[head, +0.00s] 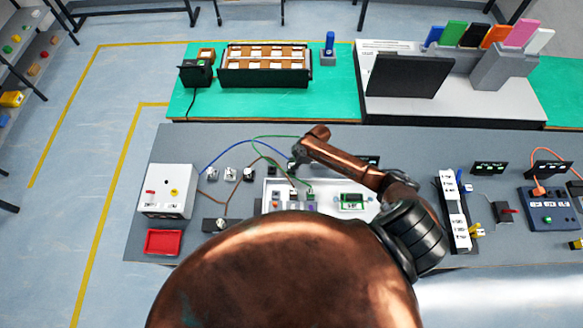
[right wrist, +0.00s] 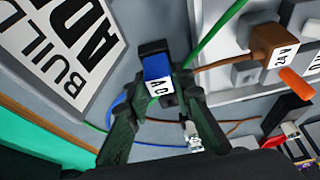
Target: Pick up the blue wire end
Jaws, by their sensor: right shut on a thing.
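The blue wire end (right wrist: 157,76) is a small blue block with a white lettered label. In the right wrist view it sits between the fingertips of my right gripper (right wrist: 165,84), which is shut on it. In the head view my right gripper (head: 296,162) is at the back edge of the white panel box, and the wire end is hidden there. The blue wire (head: 238,148) arcs from the left towards the gripper; part of it shows beside a finger in the wrist view (right wrist: 113,113). My left gripper is not in view.
A brown wire end (right wrist: 272,46) is close on the right in the wrist view. A green wire (head: 262,137) arcs nearby. A white control box (head: 167,191) and red tray (head: 163,242) stand at the left of the grey table. Small connector blocks (head: 230,174) lie left of the panel.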

